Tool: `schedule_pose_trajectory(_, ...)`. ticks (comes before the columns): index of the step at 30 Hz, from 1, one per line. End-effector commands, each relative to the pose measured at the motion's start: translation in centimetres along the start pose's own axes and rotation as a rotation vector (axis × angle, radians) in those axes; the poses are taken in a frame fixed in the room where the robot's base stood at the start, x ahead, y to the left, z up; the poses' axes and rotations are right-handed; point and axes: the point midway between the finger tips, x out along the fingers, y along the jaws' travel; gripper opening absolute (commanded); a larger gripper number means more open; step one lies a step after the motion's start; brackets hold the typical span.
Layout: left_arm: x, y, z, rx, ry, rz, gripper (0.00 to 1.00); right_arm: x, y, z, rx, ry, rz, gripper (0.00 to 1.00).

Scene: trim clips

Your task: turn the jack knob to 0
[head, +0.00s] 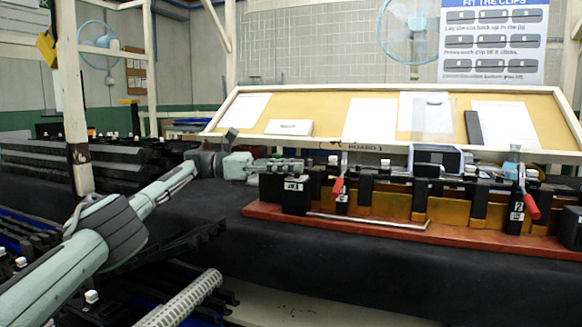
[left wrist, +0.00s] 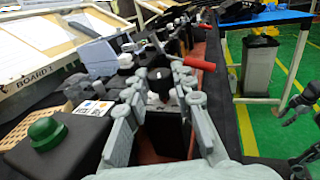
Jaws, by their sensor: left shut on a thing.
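The jack knob (left wrist: 160,84) is a dark round knob with a white mark, seen in the left wrist view at the near end of the clip jig. My left gripper (left wrist: 160,88) has its two grey fingers closed around it, one on each side. In the head view my left gripper (head: 276,168) reaches in from the left, level with the jig's top, above a black labelled block (head: 295,196). The knob is hidden there by the fingers, and its dial numbers are too small to read. My right gripper does not show clearly.
The jig's red-brown base (head: 370,231) carries black posts and red-handled clamps (head: 338,187). A sloped board with papers (head: 368,120) stands behind. A green button (left wrist: 47,130) on a dark box is beside the fingers. The black table front (head: 330,262) is clear.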

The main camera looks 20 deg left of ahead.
Motion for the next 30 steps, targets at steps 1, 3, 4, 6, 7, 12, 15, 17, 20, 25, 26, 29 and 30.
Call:
schedule_pose_trajectory(1, -0.21, 0.19, 0.47, 0.003, -0.009, 0.009, 0.00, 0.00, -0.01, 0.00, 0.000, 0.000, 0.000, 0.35)
schedule_pose_trajectory(3, -0.20, 0.18, 0.43, 0.003, -0.008, 0.008, 0.32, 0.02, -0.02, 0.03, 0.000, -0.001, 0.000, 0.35)
schedule_pose_trajectory(4, -0.19, 0.16, 0.40, 0.002, -0.008, 0.008, 0.36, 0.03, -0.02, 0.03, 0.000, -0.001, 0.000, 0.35)
schedule_pose_trajectory(6, -0.15, 0.12, 0.29, 0.002, -0.006, 0.006, 0.44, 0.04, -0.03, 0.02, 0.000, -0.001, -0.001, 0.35)
schedule_pose_trajectory(7, -0.14, 0.11, 0.24, 0.001, -0.005, 0.005, 0.46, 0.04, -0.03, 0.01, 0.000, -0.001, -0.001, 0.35)
schedule_pose_trajectory(12, -0.08, 0.05, 0.08, 0.000, -0.002, 0.002, 0.46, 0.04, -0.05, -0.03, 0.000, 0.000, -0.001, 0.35)
schedule_pose_trajectory(15, -0.06, 0.02, 0.01, 0.000, -0.001, 0.001, 0.46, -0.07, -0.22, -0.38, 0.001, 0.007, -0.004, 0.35)
schedule_pose_trajectory(17, -0.05, 0.01, -0.01, 0.000, 0.000, 0.001, 0.46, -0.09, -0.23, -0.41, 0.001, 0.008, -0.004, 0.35)
schedule_pose_trajectory(20, -0.06, 0.02, -0.05, 0.000, 0.001, 0.002, 0.46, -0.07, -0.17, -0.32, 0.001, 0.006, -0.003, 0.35)
schedule_pose_trajectory(25, -0.23, 0.21, -0.04, 0.005, 0.003, 0.021, 0.46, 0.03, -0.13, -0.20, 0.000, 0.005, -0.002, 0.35)
schedule_pose_trajectory(26, -0.23, 0.24, -0.02, 0.006, 0.004, 0.027, 0.46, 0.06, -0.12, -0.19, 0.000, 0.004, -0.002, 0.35)
schedule_pose_trajectory(29, -0.34, 0.38, 0.06, 0.010, 0.006, 0.055, 0.46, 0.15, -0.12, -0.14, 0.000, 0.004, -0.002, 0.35)
schedule_pose_trajectory(30, -0.34, 0.38, 0.09, 0.012, 0.006, 0.067, 0.46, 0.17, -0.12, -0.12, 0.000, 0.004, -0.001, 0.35)
